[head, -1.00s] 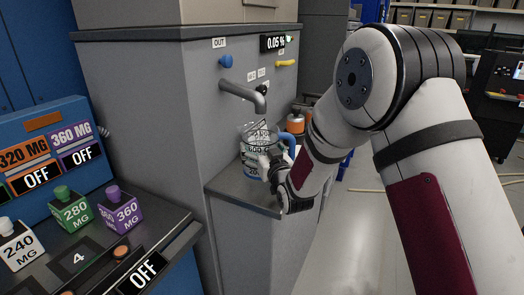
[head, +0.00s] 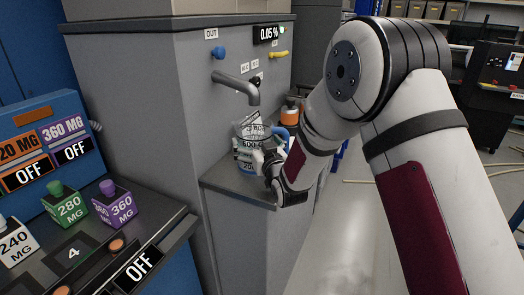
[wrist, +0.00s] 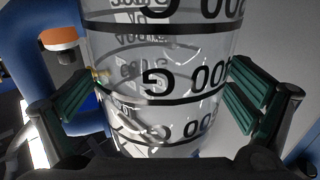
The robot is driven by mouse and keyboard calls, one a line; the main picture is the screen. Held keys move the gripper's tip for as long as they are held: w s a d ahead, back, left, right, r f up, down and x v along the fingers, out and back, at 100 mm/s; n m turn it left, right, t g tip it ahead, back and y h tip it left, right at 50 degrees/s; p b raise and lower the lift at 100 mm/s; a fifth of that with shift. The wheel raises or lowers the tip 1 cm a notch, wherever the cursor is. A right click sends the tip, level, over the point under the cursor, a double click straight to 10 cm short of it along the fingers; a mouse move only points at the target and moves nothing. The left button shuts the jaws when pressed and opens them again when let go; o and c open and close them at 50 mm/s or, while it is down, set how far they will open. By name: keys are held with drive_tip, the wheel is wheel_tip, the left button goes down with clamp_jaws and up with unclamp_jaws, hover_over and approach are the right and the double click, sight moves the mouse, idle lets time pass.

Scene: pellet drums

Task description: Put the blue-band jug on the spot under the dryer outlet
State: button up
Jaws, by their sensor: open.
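A clear jug (head: 246,139) with black printed markings and a blue handle (head: 283,133) stands upright on the grey shelf of the dryer. It is below the dryer outlet (head: 240,88), a grey downturned spout, with its rim just under the spout's end. I cannot make out a blue band clearly. My gripper (head: 266,163) is at the jug's near right side. In the wrist view, the jug (wrist: 165,85) stands between the green-padded fingers of my gripper (wrist: 160,100), which are open on either side of it. The spot under the jug is hidden.
The shelf (head: 238,186) has a bare front strip. An orange-topped item (head: 290,113) stands behind the jug. Open floor lies right of the shelf.

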drive_tip(key=v, duration=1.2)
drive_tip(key=shift+r, duration=0.1)
drive_tip(key=shift+w+d+r, duration=0.1)
drive_tip(key=shift+d+r, duration=0.05)
drive_tip(key=s+d+r+m+g+h, duration=0.1)
drive_tip(key=s+d+r+g+h, duration=0.25)
drive_tip(key=d, duration=0.35)
drive_tip(key=s+d+r+m+g+h, duration=0.1)
drive_tip(key=s+d+r+g+h, duration=0.1)
drive_tip(key=s+d, duration=0.4)
drive_tip(key=s+d+m+g+h, duration=0.1)
drive_tip(key=s+d+g, duration=0.3)
drive_tip(key=s, duration=1)
drive_tip(key=s+d+r+m+g+h, duration=0.1)
drive_tip(key=s+d+g, duration=0.3)
drive_tip(key=s, duration=1)
drive_tip(key=shift+s+d+r+m, duration=0.35)
drive_tip(key=shift+d+m, duration=0.15)
drive_tip(key=shift+d, duration=0.25)
